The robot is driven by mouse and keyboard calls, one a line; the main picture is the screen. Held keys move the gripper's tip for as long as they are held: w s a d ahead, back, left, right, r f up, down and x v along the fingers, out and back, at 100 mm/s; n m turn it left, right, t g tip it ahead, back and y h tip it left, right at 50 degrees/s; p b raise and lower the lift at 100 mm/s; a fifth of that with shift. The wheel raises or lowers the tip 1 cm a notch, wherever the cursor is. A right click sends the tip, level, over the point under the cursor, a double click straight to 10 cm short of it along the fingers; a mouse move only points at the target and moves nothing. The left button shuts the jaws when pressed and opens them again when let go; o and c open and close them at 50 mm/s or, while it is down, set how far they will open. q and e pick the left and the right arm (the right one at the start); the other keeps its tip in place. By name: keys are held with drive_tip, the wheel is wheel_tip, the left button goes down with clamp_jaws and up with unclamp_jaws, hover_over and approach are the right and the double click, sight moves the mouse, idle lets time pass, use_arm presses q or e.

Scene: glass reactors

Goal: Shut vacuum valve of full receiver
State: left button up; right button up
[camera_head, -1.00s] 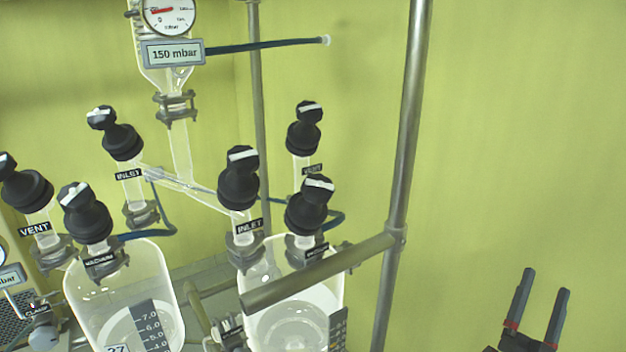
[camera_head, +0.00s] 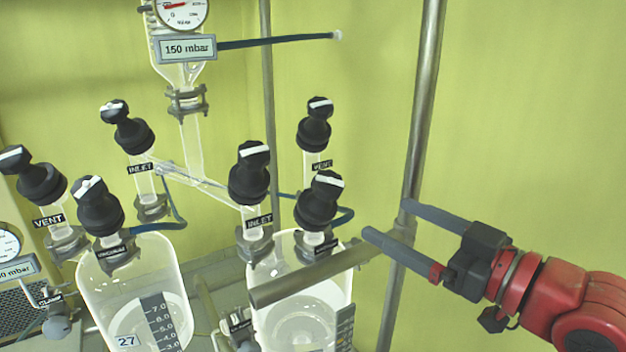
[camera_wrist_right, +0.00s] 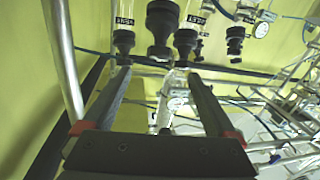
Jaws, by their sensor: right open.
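Two glass receivers stand side by side in the head view, the left one (camera_head: 170,262) with number tag 27 and the right one (camera_head: 338,262). Each shows a pale round surface inside; I cannot tell surely which is full. The left receiver's vacuum valve (camera_head: 98,205) and the right receiver's vacuum valve (camera_head: 318,200) have black knobs with white bars. My right gripper (camera_head: 387,220) is open and empty, its fingers pointing left, just right of the right vacuum valve. In the inverted right wrist view, a black knob (camera_wrist_right: 161,22) shows beyond the open fingertips (camera_wrist_right: 158,76). My left gripper is out of view.
Inlet valves (camera_head: 248,172) and vent valves (camera_head: 313,125) stand close around. A horizontal metal bar (camera_head: 305,278) crosses before the right receiver and meets an upright pole (camera_head: 420,130) beside my right fingers. A 150 mbar display (camera_head: 187,49) hangs above.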

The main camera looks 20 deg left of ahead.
sight(328, 185)
drive_tip(key=p+x, duration=0.4)
drive_tip(key=x, duration=1.3)
drive_tip(key=shift+w+a+r+p, duration=0.1)
drive_tip(key=shift+a+p, duration=0.05)
drive_tip(key=shift+p, duration=0.2)
drive_tip(key=shift+c, duration=0.4)
drive_tip(key=c, duration=1.3)
drive_tip(key=shift+m+t, duration=0.4)
drive_tip(key=shift+m, duration=0.1)
